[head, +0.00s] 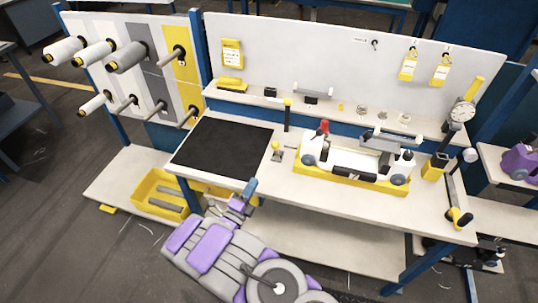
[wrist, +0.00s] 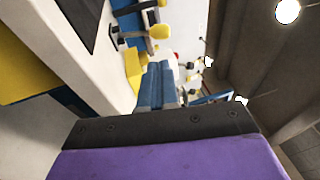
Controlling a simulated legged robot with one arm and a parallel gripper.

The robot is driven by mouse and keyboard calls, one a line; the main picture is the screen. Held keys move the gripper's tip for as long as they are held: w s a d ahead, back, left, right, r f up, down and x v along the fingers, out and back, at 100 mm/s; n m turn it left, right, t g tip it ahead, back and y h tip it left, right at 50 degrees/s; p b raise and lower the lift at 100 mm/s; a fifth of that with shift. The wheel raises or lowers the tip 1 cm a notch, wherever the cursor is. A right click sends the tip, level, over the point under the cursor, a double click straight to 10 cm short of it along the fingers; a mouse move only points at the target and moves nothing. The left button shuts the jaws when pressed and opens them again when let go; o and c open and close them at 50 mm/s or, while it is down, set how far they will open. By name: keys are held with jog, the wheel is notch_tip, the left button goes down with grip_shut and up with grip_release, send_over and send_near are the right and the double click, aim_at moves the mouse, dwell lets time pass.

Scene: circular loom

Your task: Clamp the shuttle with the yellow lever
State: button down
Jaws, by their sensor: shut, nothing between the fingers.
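The shuttle (head: 345,160) is a long white and grey body with dark rollers at its ends. It lies in a yellow cradle (head: 350,182) on the workbench. A small lever with a yellow knob (head: 275,146) stands on the bench left of the cradle; a yellow knob also shows in the wrist view (wrist: 160,31), beyond the fingertips. My gripper (head: 249,188) is shut and empty at the bench's front edge, lower left of the lever and apart from it. Its blue fingers (wrist: 157,85) are together in the wrist view. The lever's clamping contact cannot be made out.
A black mat (head: 222,147) covers the bench's left part. A black post with a yellow top (head: 287,115) stands behind the lever. A red knob (head: 324,126) rises behind the shuttle. A dial gauge (head: 462,111) is at right. A yellow bin (head: 160,193) sits low at left.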

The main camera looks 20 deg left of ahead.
aim_at(273, 148)
jog(key=shift+s+f, duration=0.15)
jog(key=shift+s, duration=0.3)
jog(key=b+x, duration=0.1)
jog(key=x, duration=0.3)
jog(key=b+x, duration=0.1)
jog(key=x, duration=0.4)
jog(key=b+x, duration=0.1)
jog(key=x, duration=0.4)
jog(key=shift+r+b, duration=0.25)
jog(key=shift+b, duration=0.1)
